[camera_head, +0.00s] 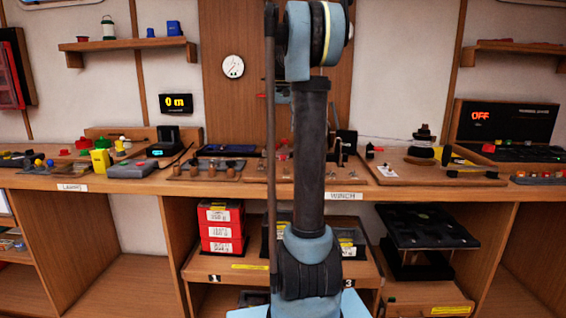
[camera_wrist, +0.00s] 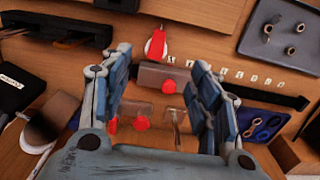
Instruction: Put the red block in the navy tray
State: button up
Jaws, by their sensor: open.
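My gripper (camera_wrist: 160,62) is open in the wrist view, its two blue-grey fingers spread wide with nothing held between them. In the head view my arm hides it. A small red piece (camera_head: 83,143) lies on the left of the bench in the head view; its shape is too small to tell whether it is the red block. In the wrist view a red and white piece (camera_wrist: 156,46) lies beyond the fingertips, and a round red piece (camera_wrist: 142,122) shows between the fingers. A navy tray (camera_wrist: 285,118) holding ring-like metal parts is partly visible right of the right finger.
A dark tray (camera_wrist: 286,30) with metal parts lies at upper right in the wrist view. The bench (camera_head: 110,182) is crowded with small tools and devices. Stacked red boxes (camera_head: 220,230) stand on a shelf below. My arm blocks the middle of the head view.

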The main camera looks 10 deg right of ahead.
aim_at(283, 157)
jog(key=f, duration=1.3)
jog(key=shift+d+f, duration=0.1)
jog(key=shift+d, duration=0.1)
jog(key=c, duration=1.2)
